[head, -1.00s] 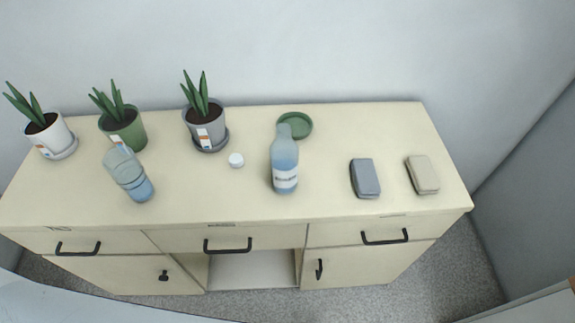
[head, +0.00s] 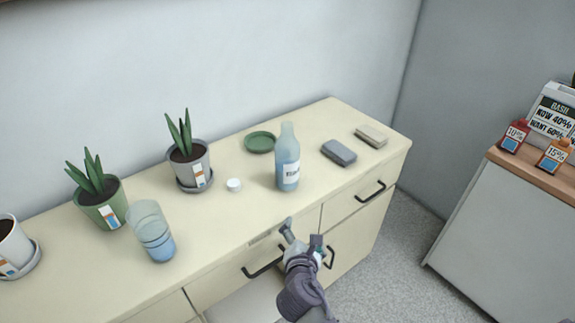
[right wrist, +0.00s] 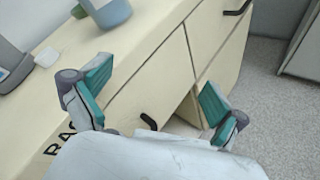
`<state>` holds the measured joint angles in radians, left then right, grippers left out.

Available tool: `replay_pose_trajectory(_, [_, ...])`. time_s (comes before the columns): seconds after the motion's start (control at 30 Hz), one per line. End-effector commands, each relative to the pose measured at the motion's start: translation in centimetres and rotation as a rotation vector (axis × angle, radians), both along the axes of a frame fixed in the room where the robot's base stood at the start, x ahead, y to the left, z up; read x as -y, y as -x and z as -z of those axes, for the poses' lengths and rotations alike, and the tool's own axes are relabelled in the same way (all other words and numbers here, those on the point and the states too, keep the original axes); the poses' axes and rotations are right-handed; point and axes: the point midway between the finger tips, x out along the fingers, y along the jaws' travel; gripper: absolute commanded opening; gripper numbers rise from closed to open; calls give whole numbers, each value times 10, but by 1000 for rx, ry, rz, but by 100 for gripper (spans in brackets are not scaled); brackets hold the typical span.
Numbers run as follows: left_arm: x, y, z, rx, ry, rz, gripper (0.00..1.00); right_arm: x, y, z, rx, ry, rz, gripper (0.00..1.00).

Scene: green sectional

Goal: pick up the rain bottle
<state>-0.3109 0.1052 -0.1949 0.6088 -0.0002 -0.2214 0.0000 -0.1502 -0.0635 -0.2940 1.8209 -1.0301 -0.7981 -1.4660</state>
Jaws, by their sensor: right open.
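The rain bottle, I take it, is the blue bottle with a white label (head: 288,160) standing upright on the cream sideboard (head: 225,222). Its lower part shows at the top of the right wrist view (right wrist: 108,10). A clear blue tumbler-like container (head: 153,232) stands to its left. My right gripper (head: 303,240) is open and empty, in front of the sideboard's front edge, nearer than the bottle and apart from it. In the right wrist view its teal-padded fingers (right wrist: 155,95) are spread wide. My left gripper is not in view.
A white cap (head: 234,185), a green saucer (head: 260,142), a blue-grey block (head: 339,152) and a beige block (head: 371,136) lie near the bottle. Potted plants (head: 189,158) stand to the left. A white counter (head: 510,235) stands at right. Drawer handles (head: 370,192) stick out in front.

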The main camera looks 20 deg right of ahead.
Motion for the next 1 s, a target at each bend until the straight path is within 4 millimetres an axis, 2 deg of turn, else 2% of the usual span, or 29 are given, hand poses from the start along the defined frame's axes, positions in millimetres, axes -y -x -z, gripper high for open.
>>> replay_pose_trajectory(0.03, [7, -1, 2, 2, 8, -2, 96, -5, -10, -20, 21, 122, -37, 98])
replay_pose_trajectory(0.1, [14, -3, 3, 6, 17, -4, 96, -12, -22, -46, 42, 295, -83, 98])
replay_pose_trajectory(0.23, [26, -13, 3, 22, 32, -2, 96, -25, -36, -84, 67, 563, -132, 98])
replay_pose_trajectory(0.33, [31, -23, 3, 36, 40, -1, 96, -31, -41, -102, 74, 690, -146, 98])
replay_pose_trajectory(0.5, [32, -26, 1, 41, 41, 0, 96, -27, -62, -111, 77, 750, -149, 98])
replay_pose_trajectory(0.8, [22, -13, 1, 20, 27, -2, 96, -8, -113, -109, 74, 745, -150, 98])
replay_pose_trajectory(1.0, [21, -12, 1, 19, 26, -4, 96, -3, -126, -108, 75, 743, -151, 98])
